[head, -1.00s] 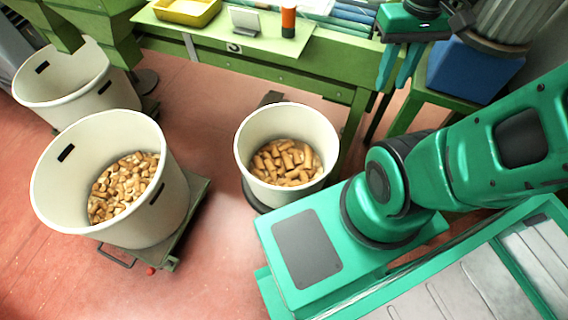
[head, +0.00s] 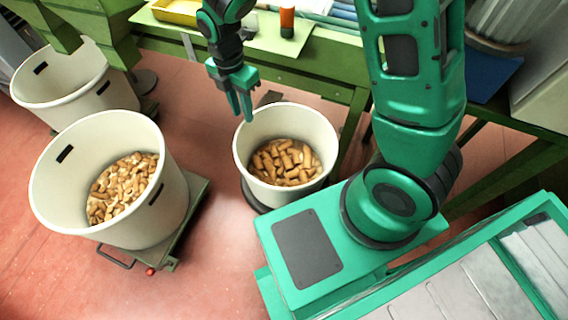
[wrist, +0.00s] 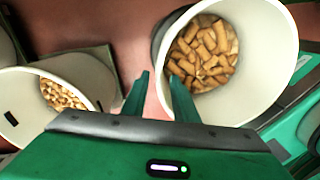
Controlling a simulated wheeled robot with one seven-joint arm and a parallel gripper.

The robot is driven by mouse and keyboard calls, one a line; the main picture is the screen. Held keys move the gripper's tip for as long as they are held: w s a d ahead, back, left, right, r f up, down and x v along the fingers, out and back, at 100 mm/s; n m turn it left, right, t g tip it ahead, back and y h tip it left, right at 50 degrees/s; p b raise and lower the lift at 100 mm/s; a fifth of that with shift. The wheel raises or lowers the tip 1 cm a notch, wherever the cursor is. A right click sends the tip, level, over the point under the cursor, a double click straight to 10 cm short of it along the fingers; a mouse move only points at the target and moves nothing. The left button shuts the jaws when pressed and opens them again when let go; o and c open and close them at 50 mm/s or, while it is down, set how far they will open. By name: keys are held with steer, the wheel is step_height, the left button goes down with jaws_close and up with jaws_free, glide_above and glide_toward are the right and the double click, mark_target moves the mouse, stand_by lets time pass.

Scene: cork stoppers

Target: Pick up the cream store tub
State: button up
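Three cream tubs are in view; the frames do not show which is called the store tub. The middle tub (head: 288,198) stands upright on a dark round base, partly filled with corks; it also shows in the wrist view (wrist: 272,40). My gripper (head: 240,108) is at this tub's far-left rim, fingers pointing down. In the wrist view my gripper (wrist: 160,95) is open, with its right finger overlapping the rim. I cannot tell whether it touches. A larger slotted tub (head: 172,205) with corks stands on a cart at left, and another slotted tub (head: 95,102) stands behind it.
The green cart (head: 190,225) under the left tub has a handle low in front. A green bench (head: 310,72) with a yellow tray (head: 172,12) and an orange-and-black cylinder (head: 287,18) runs along the back. Red floor between the tubs is clear.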

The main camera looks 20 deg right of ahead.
mark_target(250, 141)
steer(key=f, duration=0.7)
steer(key=s+f, duration=0.1)
steer(key=f, duration=0.2)
steer(key=shift+d+f, duration=0.15)
steer(key=shift+f, duration=0.25)
steer(key=shift+c, duration=0.2)
jaws_close()
stand_by(0.9)
